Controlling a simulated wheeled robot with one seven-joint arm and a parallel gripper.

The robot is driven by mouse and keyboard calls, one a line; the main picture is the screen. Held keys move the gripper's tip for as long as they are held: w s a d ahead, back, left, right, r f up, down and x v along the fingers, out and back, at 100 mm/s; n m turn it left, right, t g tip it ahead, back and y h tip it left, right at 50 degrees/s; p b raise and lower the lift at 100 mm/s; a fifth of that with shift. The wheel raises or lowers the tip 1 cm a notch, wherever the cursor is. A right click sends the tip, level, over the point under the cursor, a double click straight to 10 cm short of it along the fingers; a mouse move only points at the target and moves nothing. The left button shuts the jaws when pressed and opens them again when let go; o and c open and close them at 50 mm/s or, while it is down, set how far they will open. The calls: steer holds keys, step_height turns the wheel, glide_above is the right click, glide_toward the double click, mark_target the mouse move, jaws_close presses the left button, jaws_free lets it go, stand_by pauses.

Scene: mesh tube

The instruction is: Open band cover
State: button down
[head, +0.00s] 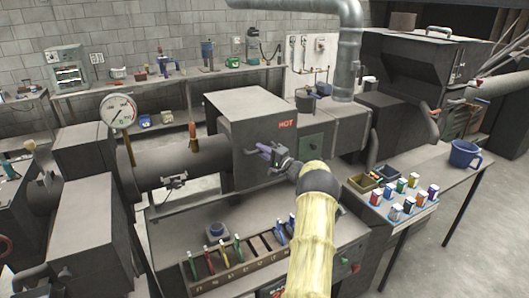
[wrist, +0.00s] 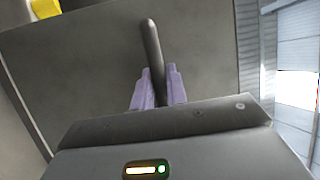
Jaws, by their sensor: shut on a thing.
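The band cover (head: 245,115) is a grey metal box marked HOT in red, over the horizontal tube in the head view. It appears closed over the tube. In the wrist view its grey face (wrist: 80,65) fills most of the picture. A dark bar handle (wrist: 151,38) stands out from that face. My gripper (head: 264,150), with purple fingers, is at the front of the cover. In the wrist view my gripper (wrist: 158,85) has one finger on each side of the handle and is shut on it. The handle is hard to make out in the head view.
A control bench (head: 225,270) with several coloured tools stands in front. A side table (head: 430,190) on the right holds a blue mug (head: 464,155) and several small coloured blocks. A gauge (head: 118,110) stands above the tube at left. A vertical duct (head: 350,50) rises behind the cover.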

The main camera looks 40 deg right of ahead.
steer(key=shift+f, duration=0.2)
steer(key=c, duration=1.4)
jaws_free()
steer(key=shift+r, duration=0.1)
steer(key=shift+s, duration=0.1)
steer(key=b+v, duration=0.5)
steer(key=v, duration=1.2)
